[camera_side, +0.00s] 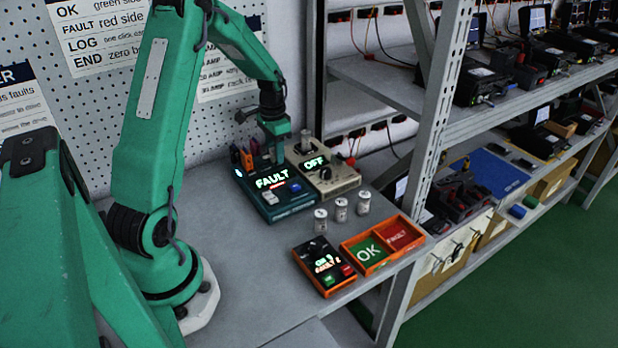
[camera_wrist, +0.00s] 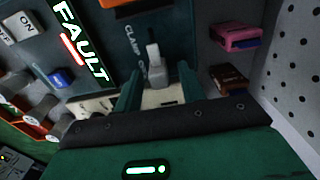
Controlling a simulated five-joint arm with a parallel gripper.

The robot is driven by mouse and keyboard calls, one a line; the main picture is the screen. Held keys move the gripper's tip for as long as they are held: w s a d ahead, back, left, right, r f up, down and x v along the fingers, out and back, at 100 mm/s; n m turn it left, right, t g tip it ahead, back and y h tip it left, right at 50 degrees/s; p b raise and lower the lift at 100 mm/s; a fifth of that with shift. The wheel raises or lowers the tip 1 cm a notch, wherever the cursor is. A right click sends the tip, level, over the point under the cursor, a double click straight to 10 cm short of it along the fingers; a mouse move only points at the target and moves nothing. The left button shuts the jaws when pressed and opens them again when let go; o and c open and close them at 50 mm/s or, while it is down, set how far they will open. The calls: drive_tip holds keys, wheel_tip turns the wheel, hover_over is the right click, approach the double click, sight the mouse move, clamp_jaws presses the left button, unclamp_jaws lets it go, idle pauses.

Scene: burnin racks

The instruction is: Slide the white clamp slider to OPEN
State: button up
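The white clamp slider (camera_wrist: 154,58) stands on the dark teal tester box (camera_wrist: 108,22) in the wrist view, beside lettering that starts with "CLAMP" and is partly hidden. My gripper (camera_wrist: 158,82) is open, with one green finger to the left of the slider and one to the right. Whether either finger touches the slider, I cannot tell. In the side view my gripper (camera_side: 278,150) points down at the back of the tester box (camera_side: 272,213), whose display reads FAULT. The slider cannot be made out there.
Several metal cylinders (camera_side: 341,210) stand in front, near an orange OK/FAULT tray (camera_side: 382,244) and a small orange-framed panel (camera_side: 324,266). Pink (camera_wrist: 236,37) and brown (camera_wrist: 229,78) blocks sit near the pegboard.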

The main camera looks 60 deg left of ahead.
drive_tip(key=shift+r, duration=3.85)
drive_tip(key=shift+d+r, duration=0.1)
drive_tip(key=shift+d+r, duration=0.2)
drive_tip(key=s+d+r+t, duration=0.35)
drive_tip(key=d+r, duration=0.65)
drive_tip(key=d, duration=0.5)
drive_tip(key=s+d+r+t, duration=0.1)
drive_tip(key=s+d+t, duration=0.1)
drive_tip(key=s+d, duration=0.9)
drive_tip(key=shift+r, duration=0.35)
